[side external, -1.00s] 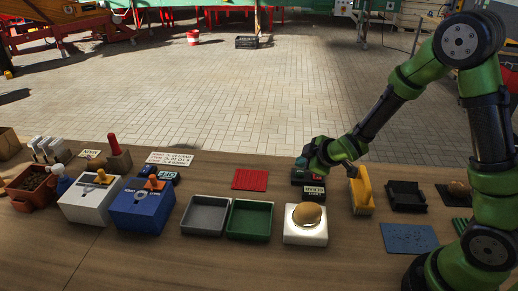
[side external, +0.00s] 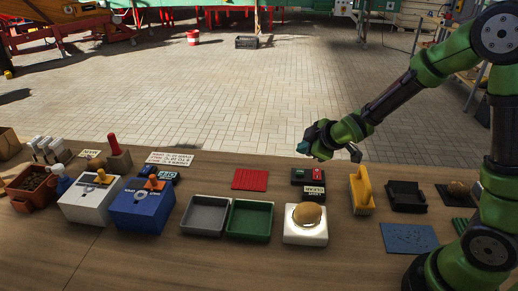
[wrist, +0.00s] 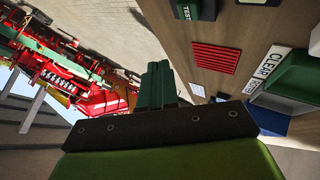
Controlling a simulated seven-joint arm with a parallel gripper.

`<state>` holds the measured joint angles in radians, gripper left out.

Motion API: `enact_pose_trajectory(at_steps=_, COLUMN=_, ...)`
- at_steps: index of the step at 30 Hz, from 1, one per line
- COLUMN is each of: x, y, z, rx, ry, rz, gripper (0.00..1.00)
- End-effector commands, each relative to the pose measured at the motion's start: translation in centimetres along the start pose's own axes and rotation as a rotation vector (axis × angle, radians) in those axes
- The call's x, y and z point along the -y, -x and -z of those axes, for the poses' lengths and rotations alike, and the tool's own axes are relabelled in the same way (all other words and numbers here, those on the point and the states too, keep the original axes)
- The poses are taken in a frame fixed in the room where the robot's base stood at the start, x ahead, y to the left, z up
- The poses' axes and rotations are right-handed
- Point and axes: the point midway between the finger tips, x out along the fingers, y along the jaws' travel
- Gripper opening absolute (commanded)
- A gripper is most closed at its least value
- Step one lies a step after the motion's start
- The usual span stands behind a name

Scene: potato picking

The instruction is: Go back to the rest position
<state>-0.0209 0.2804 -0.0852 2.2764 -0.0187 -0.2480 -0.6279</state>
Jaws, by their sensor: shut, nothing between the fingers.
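My gripper (side external: 304,146) is in the air above the back part of the table in the side view, apart from everything below it. Its fingers point left in that view. In the wrist view the dark green fingers (wrist: 158,80) are together, with nothing between them. A dark button box (side external: 300,177) with red and green tops stands on the table below the gripper. A potato (side external: 307,214) rests on a white scale (side external: 306,238) in front of that box.
A grey tray (side external: 205,216), a green tray (side external: 250,220) and a red mat (side external: 250,179) lie left of the scale. A yellow handled piece (side external: 361,192) and a black holder (side external: 406,197) stand to the right. The air around my gripper is clear.

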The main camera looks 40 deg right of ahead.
Motion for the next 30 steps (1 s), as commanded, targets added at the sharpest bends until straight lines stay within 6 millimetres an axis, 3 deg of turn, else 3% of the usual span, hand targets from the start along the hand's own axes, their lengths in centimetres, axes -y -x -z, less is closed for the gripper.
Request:
enact_pose_trajectory(at_steps=14, x=0.0, y=0.0, z=0.0, rx=0.000, ry=-0.006, rz=0.001, gripper=0.00)
enact_pose_trajectory(at_steps=20, x=1.9, y=0.5, z=-2.2, rx=0.111, ry=-0.190, rz=0.075, gripper=0.00)
enact_pose_trajectory(at_steps=23, x=2.8, y=2.9, z=-2.7, rx=0.183, ry=-0.366, rz=0.117, gripper=0.00)
enact_pose_trajectory(at_steps=30, x=4.5, y=11.9, z=-2.0, rx=0.290, ry=-0.802, rz=0.188, gripper=0.00)
